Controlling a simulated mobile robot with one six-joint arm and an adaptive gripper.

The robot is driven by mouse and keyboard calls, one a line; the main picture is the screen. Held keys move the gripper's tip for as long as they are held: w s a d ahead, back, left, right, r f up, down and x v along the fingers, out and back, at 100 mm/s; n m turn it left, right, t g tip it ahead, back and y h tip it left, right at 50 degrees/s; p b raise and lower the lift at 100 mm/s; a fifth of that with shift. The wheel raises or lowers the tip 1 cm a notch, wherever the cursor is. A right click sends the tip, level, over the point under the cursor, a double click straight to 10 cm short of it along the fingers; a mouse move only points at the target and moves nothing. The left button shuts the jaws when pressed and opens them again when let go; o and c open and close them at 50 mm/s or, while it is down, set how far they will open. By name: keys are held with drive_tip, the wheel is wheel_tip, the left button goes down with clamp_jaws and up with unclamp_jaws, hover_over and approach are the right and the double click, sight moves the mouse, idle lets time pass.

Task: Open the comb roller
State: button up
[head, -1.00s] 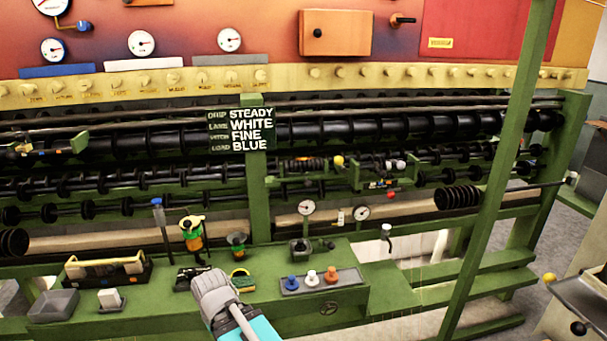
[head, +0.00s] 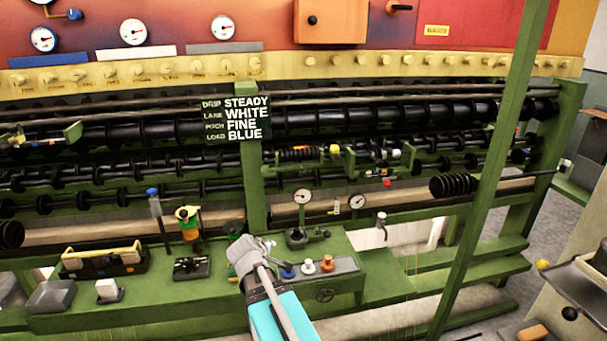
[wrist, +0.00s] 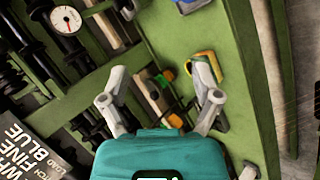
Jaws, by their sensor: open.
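Long black rollers with discs (head: 400,124) run across the green machine frame in the head view. A short black ribbed roller (head: 454,185) sits at the right, and a small assembly with a yellow knob (head: 334,150) at the middle. I cannot tell for certain which one is the comb roller. My gripper (head: 249,247) is over the green bench, below and in front of the rollers, touching none of them. In the wrist view its two fingers (wrist: 160,98) are spread apart, with nothing held between them.
A sign (head: 236,120) hangs on a green post. On the bench are a tray of coloured knobs (head: 345,264), a black block (head: 192,267), a grey bin (head: 50,297) and gauges (head: 303,197). A yellow sponge (wrist: 206,66) lies near one finger in the wrist view. A slanted green post (head: 487,190) stands at right.

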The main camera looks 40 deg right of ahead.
drive_tip(key=w+d+r+n+t+h, duration=0.4)
drive_tip(key=d+r+n, duration=0.35)
drive_tip(key=d, duration=0.35)
drive_tip(key=n+t, duration=0.5)
drive_tip(key=n, duration=0.8)
approach(304, 175)
drive_tip(key=shift+s+a+r+y, duration=0.1)
drive_tip(key=shift+s+a+y, duration=0.15)
drive_tip(key=shift+s, duration=0.2)
drive_tip(key=shift+s+a+r+y, duration=0.15)
drive_tip(key=shift+s+a, duration=0.1)
drive_tip(key=shift+s, duration=0.25)
drive_tip(key=shift+w+f, duration=0.1)
drive_tip(key=shift+w, duration=0.05)
drive_tip(key=x, duration=1.3)
drive_tip(key=shift+w+d, duration=0.25)
clamp_jaws()
